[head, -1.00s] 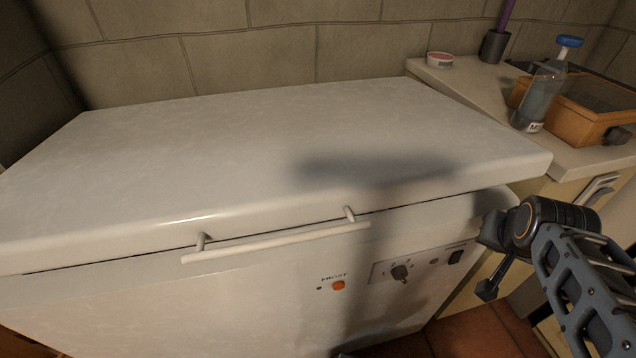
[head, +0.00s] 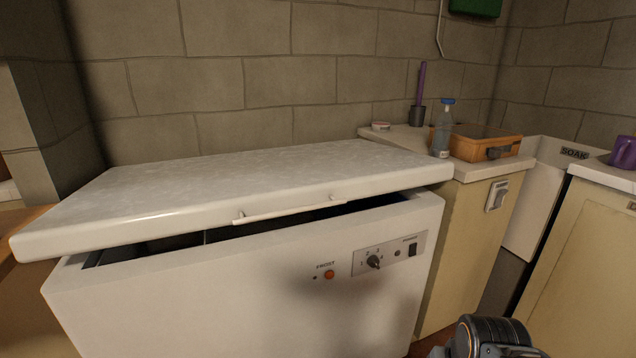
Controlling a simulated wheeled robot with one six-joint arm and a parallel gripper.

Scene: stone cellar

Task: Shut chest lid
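The white chest freezer (head: 230,295) stands at the left and middle. Its lid (head: 250,180) is slightly raised, with a dark gap along the front edge and a glimpse of the inside at the left. The lid's white bar handle (head: 290,210) is on its front edge, and nothing touches it. Part of my dark arm shows at the bottom right, in front of the freezer and apart from the lid. My gripper's fingertips are not visible.
A counter (head: 470,165) right of the freezer holds a bottle (head: 443,132), an orange box (head: 478,143), a purple-handled item in a dark cup (head: 417,116) and a small round tin (head: 381,126). A sink (head: 545,180) and a purple mug (head: 624,152) are farther right.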

